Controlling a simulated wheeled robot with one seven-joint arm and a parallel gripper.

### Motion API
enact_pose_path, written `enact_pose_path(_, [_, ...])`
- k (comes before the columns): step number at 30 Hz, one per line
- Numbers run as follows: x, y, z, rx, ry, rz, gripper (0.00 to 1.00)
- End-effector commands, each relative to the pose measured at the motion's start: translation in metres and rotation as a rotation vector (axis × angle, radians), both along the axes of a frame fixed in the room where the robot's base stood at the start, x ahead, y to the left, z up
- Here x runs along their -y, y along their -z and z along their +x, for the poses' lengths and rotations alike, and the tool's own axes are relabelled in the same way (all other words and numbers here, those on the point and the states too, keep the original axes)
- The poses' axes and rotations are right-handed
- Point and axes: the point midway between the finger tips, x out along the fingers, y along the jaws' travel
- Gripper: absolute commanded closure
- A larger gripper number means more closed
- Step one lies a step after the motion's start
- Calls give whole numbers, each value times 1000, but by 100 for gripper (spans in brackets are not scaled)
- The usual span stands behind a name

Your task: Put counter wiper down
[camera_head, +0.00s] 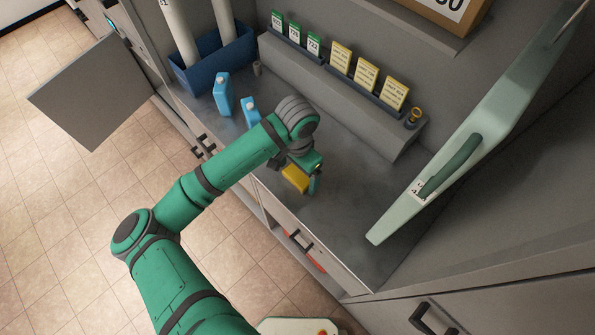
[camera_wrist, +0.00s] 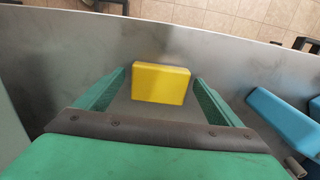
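The counter wiper, which I take to be the yellow block (camera_head: 295,178), is at the front edge of the grey counter (camera_head: 335,215). It appears to rest on the counter top. In the wrist view the wiper (camera_wrist: 160,83) lies between the tips of my gripper (camera_wrist: 160,78). Narrow gaps show between its sides and the two green fingers, so the gripper looks open around it. In the head view my gripper (camera_head: 305,180) is low over the counter, and one finger stands just right of the wiper. The far finger is mostly hidden there.
Two blue bottles (camera_head: 222,93) stand on the counter to the left, near a blue bin (camera_head: 212,60) with rolled tubes. Green and yellow cards (camera_head: 340,57) line a raised ledge behind. A pale green panel with a handle (camera_head: 470,130) rises at the right. Counter right of my gripper is clear.

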Motion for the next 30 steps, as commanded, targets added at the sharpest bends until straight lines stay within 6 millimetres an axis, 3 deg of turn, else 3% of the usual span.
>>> enact_pose_path(8, [0, -9, 0, 1, 2, -1, 12])
enact_pose_path(21, [0, -92, 1, 4, 3, 1, 12])
enact_pose_path(30, [0, -122, 0, 1, 1, 1, 12])
